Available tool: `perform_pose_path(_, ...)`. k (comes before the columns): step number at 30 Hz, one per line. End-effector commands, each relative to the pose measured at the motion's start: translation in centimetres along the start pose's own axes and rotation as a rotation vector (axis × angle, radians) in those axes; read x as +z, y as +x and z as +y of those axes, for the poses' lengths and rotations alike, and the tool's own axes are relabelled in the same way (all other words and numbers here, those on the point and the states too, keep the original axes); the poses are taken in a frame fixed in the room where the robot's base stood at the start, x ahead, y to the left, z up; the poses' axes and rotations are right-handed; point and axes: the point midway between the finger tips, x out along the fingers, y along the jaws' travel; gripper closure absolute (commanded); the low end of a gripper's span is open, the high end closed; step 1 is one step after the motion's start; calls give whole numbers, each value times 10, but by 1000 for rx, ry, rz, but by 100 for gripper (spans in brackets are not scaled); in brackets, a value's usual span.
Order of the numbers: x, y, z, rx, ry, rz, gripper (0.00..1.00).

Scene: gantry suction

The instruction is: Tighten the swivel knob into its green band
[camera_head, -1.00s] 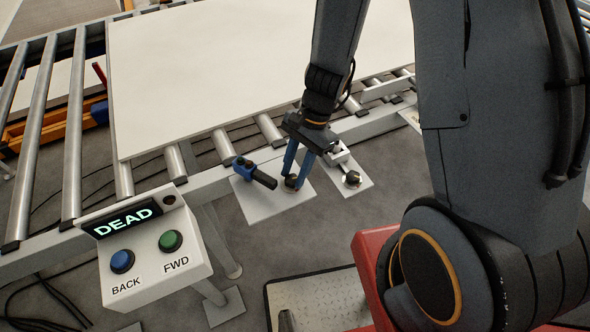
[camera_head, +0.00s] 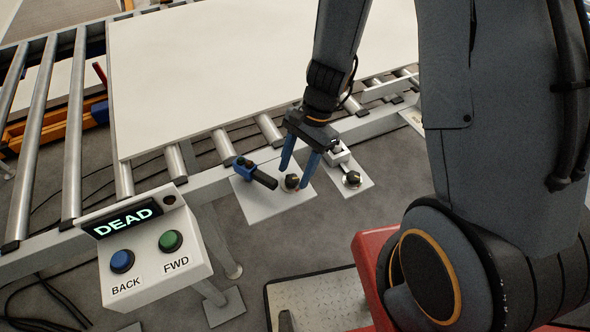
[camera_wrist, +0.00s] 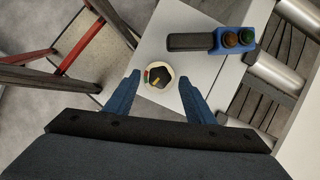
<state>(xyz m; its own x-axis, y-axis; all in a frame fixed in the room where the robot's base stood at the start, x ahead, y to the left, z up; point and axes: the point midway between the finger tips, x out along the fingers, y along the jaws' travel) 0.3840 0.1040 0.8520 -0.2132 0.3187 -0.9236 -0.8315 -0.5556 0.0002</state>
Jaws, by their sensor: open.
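A dark knob (camera_head: 291,182) with a pale dial ring sits on the left white plate (camera_head: 262,208) below the conveyor edge. It also shows in the wrist view as a black knob (camera_wrist: 158,77) with a yellowish pointer mark. Small green and red marks lie on the left side of its ring; whether the pointer meets the green is too small to tell. My gripper (camera_head: 296,177) is open, its two blue fingers spread on either side of this knob. In the wrist view, my gripper's fingertips (camera_wrist: 159,80) stand apart from the knob, with visible gaps.
A second dark knob (camera_head: 352,179) sits on the right plate. A control box (camera_head: 155,255) reads "DEAD". A large white panel (camera_head: 240,70) lies on the rollers.

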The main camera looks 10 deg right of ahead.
Motion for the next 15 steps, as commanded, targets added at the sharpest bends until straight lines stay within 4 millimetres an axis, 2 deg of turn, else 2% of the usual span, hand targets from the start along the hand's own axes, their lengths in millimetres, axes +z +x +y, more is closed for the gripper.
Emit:
perform_pose_path(9, -1, -46, -1, -4, -2, 3, 51)
perform_pose_path(15, 0, -66, -1, -2, 0, 1, 51)
